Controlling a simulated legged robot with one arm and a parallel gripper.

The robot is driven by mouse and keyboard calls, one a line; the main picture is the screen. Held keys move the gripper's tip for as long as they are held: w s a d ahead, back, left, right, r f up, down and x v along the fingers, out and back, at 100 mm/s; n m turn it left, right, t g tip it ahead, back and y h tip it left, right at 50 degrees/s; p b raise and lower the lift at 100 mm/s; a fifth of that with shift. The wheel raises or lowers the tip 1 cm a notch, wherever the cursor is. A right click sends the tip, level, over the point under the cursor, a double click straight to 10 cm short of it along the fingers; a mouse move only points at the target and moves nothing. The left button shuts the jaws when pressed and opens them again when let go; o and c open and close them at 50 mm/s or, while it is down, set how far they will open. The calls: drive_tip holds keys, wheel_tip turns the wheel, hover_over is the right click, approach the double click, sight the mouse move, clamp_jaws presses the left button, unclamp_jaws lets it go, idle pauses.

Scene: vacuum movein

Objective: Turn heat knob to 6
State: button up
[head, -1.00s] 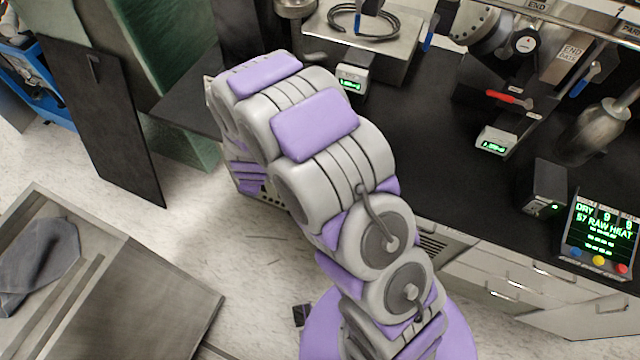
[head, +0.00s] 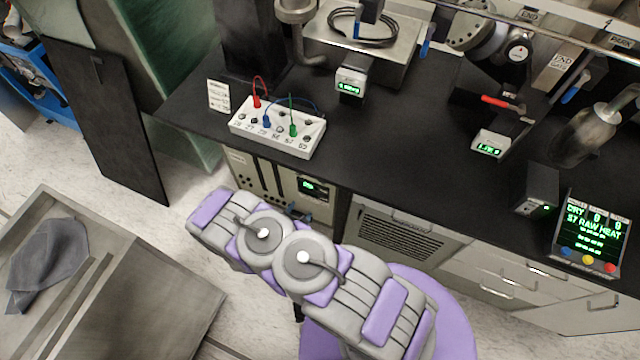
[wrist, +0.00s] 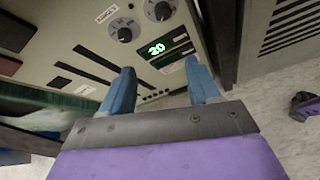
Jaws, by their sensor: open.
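In the wrist view, a beige control panel (wrist: 88,55) carries two dark round knobs, one (wrist: 125,33) left of the other (wrist: 158,10). Their labels are too small to read, so I cannot tell which is the heat knob or where its pointer stands. A green display (wrist: 157,49) beside them reads 20. My gripper (wrist: 162,72) is open and empty, its two blue fingers apart, with the knobs beyond the fingertips. In the head view, the same panel (head: 243,163) sits under the black bench, partly hidden by my arm.
A white box (head: 280,137) with red, blue and green leads stands on the black bench (head: 400,150) above the panel. A vented grey cabinet (head: 400,238) is right of it. A metal cart (head: 150,285) stands lower left, with light floor between.

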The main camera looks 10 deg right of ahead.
drive_tip(key=s+d+n, duration=0.1)
drive_tip(key=d+n, duration=0.1)
drive_tip(key=t+b, duration=0.1)
drive_tip(key=b, duration=0.1)
approach(321, 183)
drive_tip(key=x, duration=0.8)
drive_tip(key=shift+w+d+r, duration=0.1)
drive_tip(key=shift+w+d, duration=0.05)
drive_tip(key=shift+c, duration=0.2)
drive_tip(key=c, duration=1)
